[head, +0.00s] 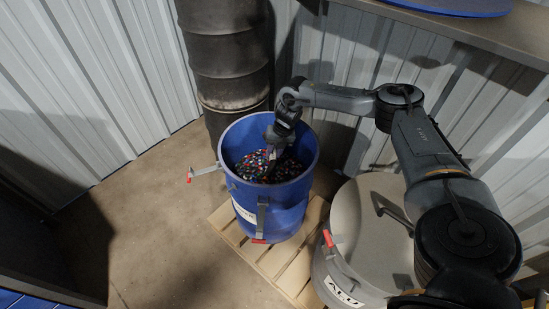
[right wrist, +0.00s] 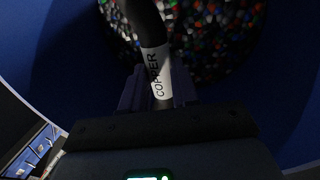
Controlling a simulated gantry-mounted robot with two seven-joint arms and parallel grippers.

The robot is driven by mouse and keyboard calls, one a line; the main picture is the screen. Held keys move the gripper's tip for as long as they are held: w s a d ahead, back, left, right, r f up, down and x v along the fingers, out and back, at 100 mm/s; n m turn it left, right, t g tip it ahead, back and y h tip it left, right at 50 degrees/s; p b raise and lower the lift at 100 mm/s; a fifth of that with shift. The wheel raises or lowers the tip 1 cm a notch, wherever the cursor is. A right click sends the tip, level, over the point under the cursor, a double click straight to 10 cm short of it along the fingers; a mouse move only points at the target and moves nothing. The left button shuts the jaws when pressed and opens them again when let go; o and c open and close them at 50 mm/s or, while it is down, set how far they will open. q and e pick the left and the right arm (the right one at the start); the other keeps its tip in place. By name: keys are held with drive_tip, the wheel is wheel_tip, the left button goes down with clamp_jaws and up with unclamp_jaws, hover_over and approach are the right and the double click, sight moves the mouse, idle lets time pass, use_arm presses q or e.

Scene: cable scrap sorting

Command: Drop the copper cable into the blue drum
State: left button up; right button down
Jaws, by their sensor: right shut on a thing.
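The blue drum (head: 292,204) stands open on a wooden pallet, with many small coloured scrap pieces (head: 254,167) inside. My right gripper (head: 272,155) reaches down inside the drum's mouth, above the scrap. In the right wrist view my right gripper (right wrist: 158,92) is shut on the copper cable (right wrist: 150,62), a thick dark cable with a white band reading "COPPER". The cable's far end runs out of the top of the right wrist view. In the head view the cable is too dark and small to make out clearly. My left gripper is in neither view.
A grey lidded drum (head: 365,217) stands right of the blue drum, under my right arm. A dark metal drum stack (head: 228,60) stands behind. The wooden pallet (head: 266,259) lies beneath. The concrete floor (head: 160,235) at left is clear.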

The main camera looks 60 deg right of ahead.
sight(274, 156)
drive_tip(key=x, duration=0.1)
drive_tip(key=b+x, duration=0.1)
drive_tip(key=shift+s+f, duration=0.15)
drive_tip(key=shift+f, duration=0.35)
drive_tip(key=shift+d+f, duration=0.1)
drive_tip(key=shift+f, duration=0.05)
drive_tip(key=shift+f, duration=0.45)
drive_tip(key=c, duration=0.8)
unclamp_jaws()
drive_tip(key=shift+c, duration=0.2)
drive_tip(key=shift+r, duration=0.1)
